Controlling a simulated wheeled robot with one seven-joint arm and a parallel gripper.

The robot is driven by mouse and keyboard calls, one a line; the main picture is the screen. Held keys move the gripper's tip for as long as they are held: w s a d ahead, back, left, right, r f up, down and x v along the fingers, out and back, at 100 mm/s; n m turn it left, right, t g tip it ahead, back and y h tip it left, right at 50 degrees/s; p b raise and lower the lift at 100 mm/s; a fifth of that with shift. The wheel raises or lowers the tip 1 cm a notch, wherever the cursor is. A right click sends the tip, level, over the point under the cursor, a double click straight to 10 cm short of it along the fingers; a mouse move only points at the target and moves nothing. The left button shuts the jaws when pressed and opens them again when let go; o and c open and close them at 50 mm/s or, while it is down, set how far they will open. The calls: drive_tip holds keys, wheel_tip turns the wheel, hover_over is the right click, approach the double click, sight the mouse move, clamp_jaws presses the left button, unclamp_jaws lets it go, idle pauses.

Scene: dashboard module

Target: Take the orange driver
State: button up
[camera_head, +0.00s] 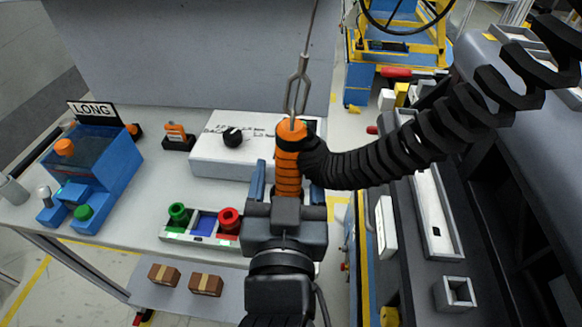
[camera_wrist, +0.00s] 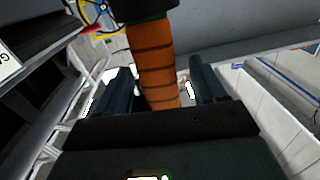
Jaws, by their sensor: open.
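The orange driver (camera_head: 289,165) hangs upright from a hook and cable, with dark bands around its body. A black ribbed hose joins it on the right near its top. My gripper (camera_head: 288,185) is open, with one blue finger on each side of the driver's lower body. In the wrist view the driver (camera_wrist: 155,65) stands between the two dark fingers of my gripper (camera_wrist: 164,85), with a gap showing on the right side. The driver's lower end is hidden behind my gripper in the head view.
A white box with a black knob (camera_head: 232,137) stands on the table behind and left. A tray with green and red parts (camera_head: 205,222) lies at the front edge. A blue stand marked LONG (camera_head: 100,160) is far left. A dark rack (camera_head: 440,215) stands right.

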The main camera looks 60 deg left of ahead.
drive_tip(key=shift+x, duration=1.55)
drive_tip(key=shift+d, duration=0.1)
clamp_jaws()
